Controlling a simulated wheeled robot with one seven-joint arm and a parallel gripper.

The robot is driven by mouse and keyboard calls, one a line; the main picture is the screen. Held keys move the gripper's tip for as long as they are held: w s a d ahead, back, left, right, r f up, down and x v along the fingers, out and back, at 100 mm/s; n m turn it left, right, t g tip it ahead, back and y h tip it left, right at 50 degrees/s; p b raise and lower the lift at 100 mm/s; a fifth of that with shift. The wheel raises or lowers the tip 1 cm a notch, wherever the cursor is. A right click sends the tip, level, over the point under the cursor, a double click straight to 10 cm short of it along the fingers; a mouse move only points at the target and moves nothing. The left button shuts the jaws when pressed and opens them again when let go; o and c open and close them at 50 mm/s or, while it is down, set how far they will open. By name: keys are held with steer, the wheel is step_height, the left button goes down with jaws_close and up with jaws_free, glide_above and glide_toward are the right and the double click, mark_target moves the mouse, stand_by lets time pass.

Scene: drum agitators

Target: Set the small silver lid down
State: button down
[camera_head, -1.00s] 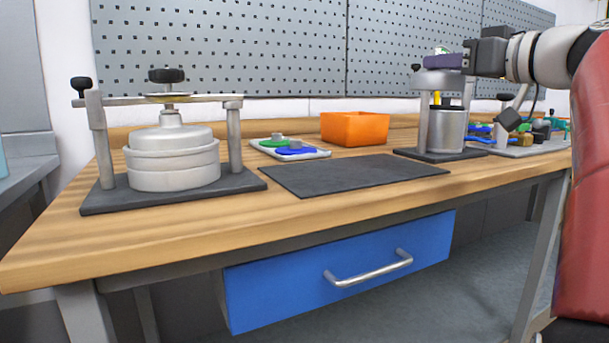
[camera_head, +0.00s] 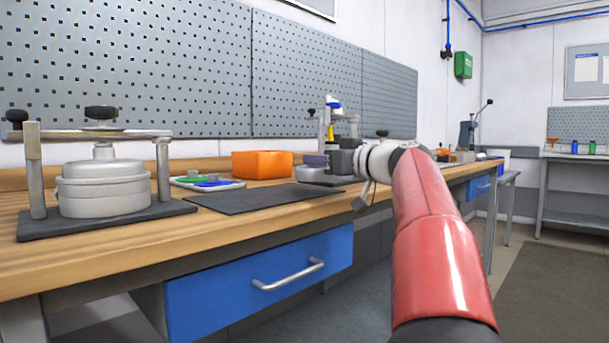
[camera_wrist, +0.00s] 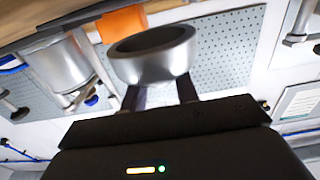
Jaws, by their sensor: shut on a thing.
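The small silver lid (camera_wrist: 152,55) is gripped between my gripper's two dark fingers (camera_wrist: 160,92) in the wrist view, its hollow side showing. In the head view my gripper (camera_head: 314,160) is shut on the lid (camera_head: 309,175), which shows as a silver shape under the fingers, near the mat's far right end. I cannot tell from there whether it touches anything. The small silver drum (camera_wrist: 62,65) shows at the left of the wrist view, apart from the lid. In the head view my gripper and arm largely hide that drum.
A dark flat mat (camera_head: 262,198) lies bare on the wooden bench. An orange bin (camera_head: 262,164) stands behind it. A white tray (camera_head: 222,186) with green and blue pieces sits left of the bin. A larger drum (camera_head: 104,188) in a clamp frame stands at the left.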

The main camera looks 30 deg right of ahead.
steer(key=w, duration=0.1)
steer(key=w+a+f, duration=0.1)
steer(key=w+f, duration=0.1)
steer(key=shift+w+a+f, duration=0.2)
steer(key=shift+w+a, duration=0.05)
steer(key=shift+w, duration=0.05)
steer(key=shift+w+a+f, duration=0.1)
steer(key=shift+w+f, duration=0.15)
steer(key=shift+f+b, duration=0.2)
steer(key=shift+b, duration=0.25)
steer(key=c, duration=1.1)
jaws_free()
steer(key=shift+o, duration=0.2)
